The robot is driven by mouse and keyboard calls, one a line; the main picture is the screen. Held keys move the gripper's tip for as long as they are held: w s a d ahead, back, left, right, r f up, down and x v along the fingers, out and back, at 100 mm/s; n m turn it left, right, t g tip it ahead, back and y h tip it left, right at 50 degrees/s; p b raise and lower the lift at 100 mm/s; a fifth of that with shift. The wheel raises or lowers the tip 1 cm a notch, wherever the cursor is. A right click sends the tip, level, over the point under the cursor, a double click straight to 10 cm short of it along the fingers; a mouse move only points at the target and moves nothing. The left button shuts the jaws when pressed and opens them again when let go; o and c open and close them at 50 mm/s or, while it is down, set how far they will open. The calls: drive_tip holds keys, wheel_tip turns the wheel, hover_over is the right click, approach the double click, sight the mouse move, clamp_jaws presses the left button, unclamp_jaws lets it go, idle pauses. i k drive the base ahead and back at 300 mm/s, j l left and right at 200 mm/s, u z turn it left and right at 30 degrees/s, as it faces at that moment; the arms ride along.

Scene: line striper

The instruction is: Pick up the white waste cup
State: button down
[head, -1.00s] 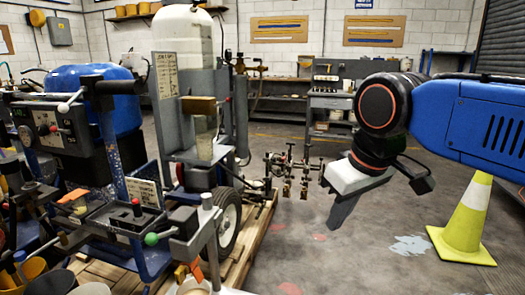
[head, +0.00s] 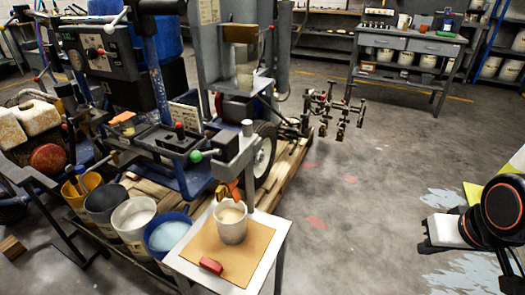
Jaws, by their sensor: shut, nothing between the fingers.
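A white cup (head: 231,223) with tan liquid in it stands upright on a brown mat (head: 208,252) on a small white-topped stand (head: 272,262). An orange spout or tag hangs from the machine just above and behind it. My gripper (head: 512,272) is at the lower right edge of the head view, far to the right of the cup and over the floor. Its dark fingers are shut and empty, and they are partly cut off by the frame.
A red block (head: 211,266) lies on the mat beside the cup. Buckets, including a blue one (head: 170,235) with pale liquid, stand left of the stand. The line striper (head: 180,140) rises behind on a wooden pallet. The floor between stand and gripper is clear.

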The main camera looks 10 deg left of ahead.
sight(231, 218)
drive_tip(key=k+j+z, duration=0.1)
drive_tip(key=z, duration=0.3)
drive_tip(key=k+j+z, duration=0.1)
drive_tip(key=z, duration=0.35)
drive_tip(key=k+j+z, duration=0.1)
drive_tip(key=z, duration=0.35)
drive_tip(key=k+j+z, duration=0.1)
drive_tip(key=z, duration=0.35)
drive_tip(key=k+z, duration=0.2)
drive_tip(key=z, duration=0.2)
drive_tip(key=k+z, duration=0.15)
drive_tip(key=z, duration=0.3)
drive_tip(key=k+z, duration=0.55)
drive_tip(key=k, duration=0.15)
drive_tip(key=k+u, duration=0.15)
drive_tip(key=u, duration=0.15)
drive_tip(key=k+j+u, duration=0.15)
drive_tip(key=u, duration=0.6)
drive_tip(key=k+j+u, duration=0.1)
drive_tip(key=u, duration=0.35)
drive_tip(key=j+u, duration=0.1)
drive_tip(key=u, duration=0.3)
drive_tip(key=k+j+u, duration=0.1)
drive_tip(key=u, duration=0.35)
drive_tip(key=l+u, duration=0.35)
drive_tip(key=l, duration=0.8)
